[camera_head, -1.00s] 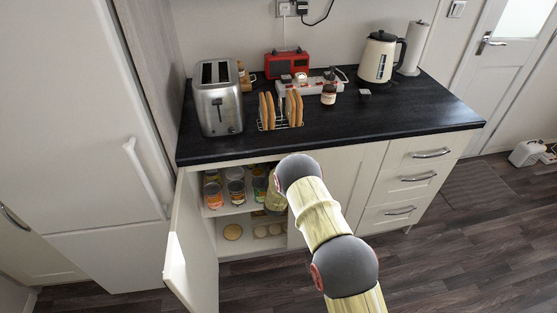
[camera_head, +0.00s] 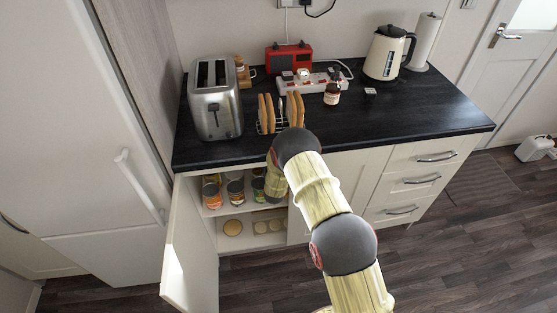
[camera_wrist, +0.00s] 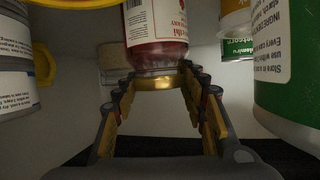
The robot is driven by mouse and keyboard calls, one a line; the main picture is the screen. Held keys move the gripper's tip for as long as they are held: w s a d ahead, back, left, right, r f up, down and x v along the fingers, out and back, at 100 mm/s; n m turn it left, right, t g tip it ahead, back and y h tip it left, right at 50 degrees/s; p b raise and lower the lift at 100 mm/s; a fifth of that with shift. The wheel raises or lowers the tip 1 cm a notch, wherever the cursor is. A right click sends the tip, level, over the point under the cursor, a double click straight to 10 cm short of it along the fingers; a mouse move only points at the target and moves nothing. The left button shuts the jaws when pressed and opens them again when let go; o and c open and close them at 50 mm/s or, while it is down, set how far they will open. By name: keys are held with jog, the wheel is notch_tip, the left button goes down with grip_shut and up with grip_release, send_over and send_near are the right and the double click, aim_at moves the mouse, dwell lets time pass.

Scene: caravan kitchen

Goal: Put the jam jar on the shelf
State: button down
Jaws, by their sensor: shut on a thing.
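In the wrist view, my gripper (camera_wrist: 162,78) is shut on the jam jar (camera_wrist: 156,22), which has red contents, a white label with red print and a gold lid. The lid end lies between the fingers, and the jar's far end is cut off by the picture's top edge. In the head view, my arm reaches into the open lower cupboard and hides the gripper and the held jar. The cupboard's upper shelf (camera_head: 226,207) holds several cans, including an orange-labelled can (camera_head: 212,195). Whether the jar touches the shelf cannot be told.
Close around the jar are a large green container (camera_wrist: 285,75) on the right and a can (camera_wrist: 15,65) on the left. The cupboard door (camera_head: 190,250) stands open. Above are the worktop (camera_head: 420,110), toaster (camera_head: 214,100), toast rack (camera_head: 282,114) and another small jar (camera_head: 332,94).

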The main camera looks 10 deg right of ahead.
jog(key=c, duration=1)
grip_release()
jog(key=shift+f, duration=0.1)
jog(key=shift+s+r, duration=0.1)
jog(key=shift+r, duration=0.15)
jog(key=p+v, duration=0.2)
jog(key=v, duration=0.5)
jog(key=shift+s+a+p, duration=0.1)
jog(key=shift+s+p, duration=0.05)
jog(key=shift+p, duration=0.2)
